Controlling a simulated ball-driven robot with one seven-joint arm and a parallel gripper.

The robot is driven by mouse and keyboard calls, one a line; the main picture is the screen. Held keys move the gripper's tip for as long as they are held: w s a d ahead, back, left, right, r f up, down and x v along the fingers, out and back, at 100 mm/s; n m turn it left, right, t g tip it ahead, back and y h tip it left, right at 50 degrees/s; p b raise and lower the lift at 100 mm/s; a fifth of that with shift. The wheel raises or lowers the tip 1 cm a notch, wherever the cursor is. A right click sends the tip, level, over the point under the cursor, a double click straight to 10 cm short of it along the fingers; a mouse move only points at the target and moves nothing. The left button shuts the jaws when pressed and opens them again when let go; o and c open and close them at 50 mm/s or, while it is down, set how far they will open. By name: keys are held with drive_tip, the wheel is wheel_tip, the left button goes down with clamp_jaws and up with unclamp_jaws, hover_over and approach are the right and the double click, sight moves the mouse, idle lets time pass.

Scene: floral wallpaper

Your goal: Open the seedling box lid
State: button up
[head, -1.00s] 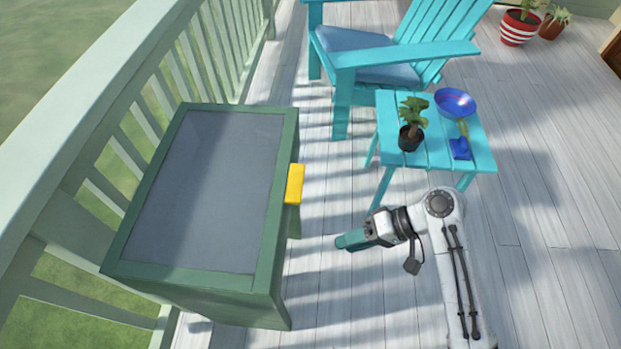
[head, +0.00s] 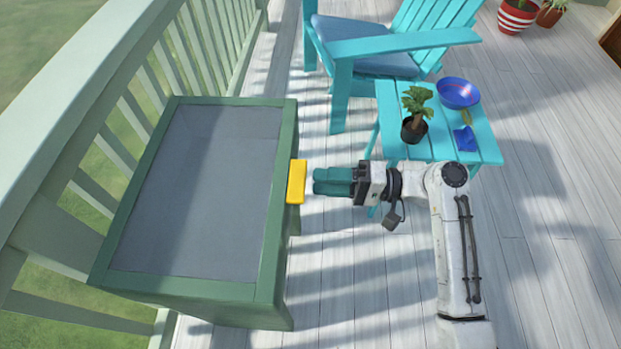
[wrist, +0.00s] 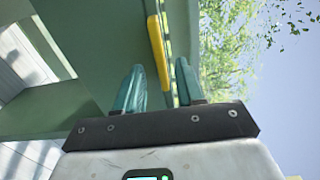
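The seedling box (head: 281,190) is green and stands against the railing at the left of the head view. Its lid (head: 200,190) has a green frame and a grey clear panel, and it lies shut. A yellow handle (head: 296,182) sits on the lid's right edge; it also shows in the wrist view (wrist: 157,52). My gripper (head: 318,181) is just right of the handle, at about its height in the picture.
A turquoise side table (head: 480,140) stands right of the box, with a potted plant (head: 415,128), a blue bowl (head: 458,93) and a blue item (head: 465,138) on it. A turquoise chair (head: 342,85) is behind. The floor between box and table is narrow.

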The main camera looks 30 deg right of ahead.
drive_tip(key=x, duration=0.3)
drive_tip(key=shift+w+a, duration=0.1)
drive_tip(key=shift+a, duration=0.1)
drive_tip(key=shift+c, duration=0.4)
clamp_jaws()
